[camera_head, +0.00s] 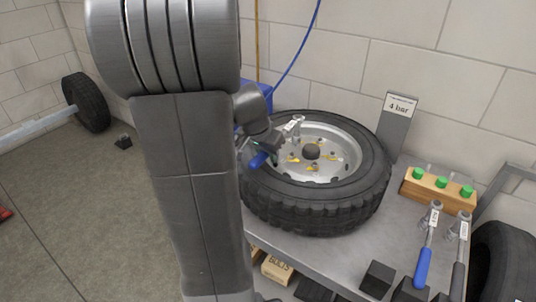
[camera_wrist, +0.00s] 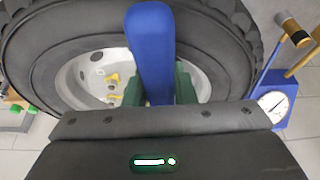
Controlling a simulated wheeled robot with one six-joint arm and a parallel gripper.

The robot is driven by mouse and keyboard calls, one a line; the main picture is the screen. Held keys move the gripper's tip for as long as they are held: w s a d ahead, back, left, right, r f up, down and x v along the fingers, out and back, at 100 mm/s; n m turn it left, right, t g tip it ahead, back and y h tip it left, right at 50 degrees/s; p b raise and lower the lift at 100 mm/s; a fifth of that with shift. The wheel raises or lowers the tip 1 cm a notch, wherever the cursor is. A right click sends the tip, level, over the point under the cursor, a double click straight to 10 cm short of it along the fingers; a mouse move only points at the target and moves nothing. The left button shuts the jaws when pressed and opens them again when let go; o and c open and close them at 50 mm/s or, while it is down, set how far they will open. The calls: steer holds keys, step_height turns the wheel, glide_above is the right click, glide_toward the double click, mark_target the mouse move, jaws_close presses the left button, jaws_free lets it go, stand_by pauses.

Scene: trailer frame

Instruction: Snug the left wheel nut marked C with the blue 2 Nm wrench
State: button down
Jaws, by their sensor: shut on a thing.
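My gripper (camera_head: 264,144) is over the left side of the wheel, shut on a blue-handled wrench (camera_head: 258,161). The wrench's metal head with a white label (camera_head: 296,122) reaches over the rim; I cannot read the label or tell whether the head touches a nut. In the wrist view, the blue handle (camera_wrist: 152,45) stands between the green-lined jaws (camera_wrist: 157,88) and hides part of the wheel. The wheel (camera_head: 348,205) lies flat on the grey bench, with several yellow-marked nuts (camera_head: 312,166) around its dark hub. Their letters cannot be read, so nut C cannot be told apart.
Another blue-handled wrench (camera_head: 422,266) and a dark-handled wrench (camera_head: 458,280) lean at the bench's right. A wooden block with green caps (camera_head: 438,189) and a "4 bar" sign (camera_head: 400,112) stand behind. A gauge (camera_wrist: 273,104) shows at right in the wrist view.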

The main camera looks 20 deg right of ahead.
steer(key=shift+w+a+m+g+b, duration=0.3)
steer(key=shift+w+a+m+b, duration=0.65)
steer(key=shift+w, duration=0.25)
